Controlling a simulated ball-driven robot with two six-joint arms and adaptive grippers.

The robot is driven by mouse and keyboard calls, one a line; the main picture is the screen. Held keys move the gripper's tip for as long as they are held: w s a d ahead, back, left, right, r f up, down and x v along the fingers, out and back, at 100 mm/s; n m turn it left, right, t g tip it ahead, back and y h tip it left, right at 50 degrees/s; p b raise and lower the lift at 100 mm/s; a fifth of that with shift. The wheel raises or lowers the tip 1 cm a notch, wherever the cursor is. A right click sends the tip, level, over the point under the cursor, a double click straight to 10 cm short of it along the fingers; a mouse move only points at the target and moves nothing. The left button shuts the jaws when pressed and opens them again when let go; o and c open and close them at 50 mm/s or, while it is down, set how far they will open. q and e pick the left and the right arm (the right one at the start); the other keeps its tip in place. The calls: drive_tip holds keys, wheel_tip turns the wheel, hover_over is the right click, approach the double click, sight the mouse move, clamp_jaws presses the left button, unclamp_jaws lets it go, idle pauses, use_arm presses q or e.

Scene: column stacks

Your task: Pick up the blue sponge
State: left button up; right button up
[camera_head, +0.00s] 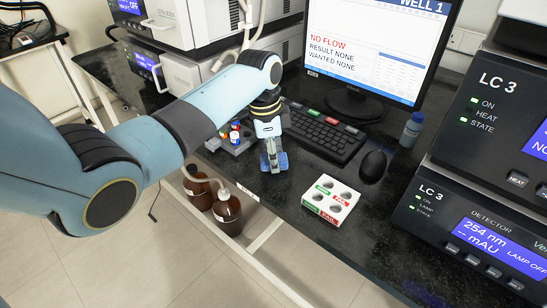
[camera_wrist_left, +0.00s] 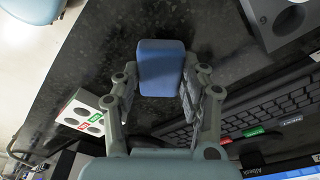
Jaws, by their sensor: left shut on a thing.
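The blue sponge (camera_head: 281,161) is a small rounded block near the front edge of the black bench, left of the keyboard in the head view. My left gripper (camera_head: 270,160) points down at it and is shut on it. In the left wrist view the sponge (camera_wrist_left: 161,68) sits between the two fingers of my left gripper (camera_wrist_left: 160,85). I cannot tell whether the sponge touches the bench. My right gripper is in neither view.
A white block with holes (camera_head: 331,201) stands right of the sponge. The keyboard (camera_head: 325,133), mouse (camera_head: 373,164) and monitor (camera_head: 376,45) are behind. A grey vial rack (camera_head: 234,142) is on the left. Brown bottles (camera_head: 228,211) stand below the bench edge.

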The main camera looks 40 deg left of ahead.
use_arm(q)
drive_tip(key=r, duration=0.4)
drive_tip(key=shift+d, duration=0.25)
drive_tip(key=d+r, duration=0.6)
drive_tip(key=d, duration=0.5)
drive_tip(key=shift+r+p, duration=0.25)
drive_tip(key=shift+p, duration=0.2)
drive_tip(key=shift+d, duration=0.1)
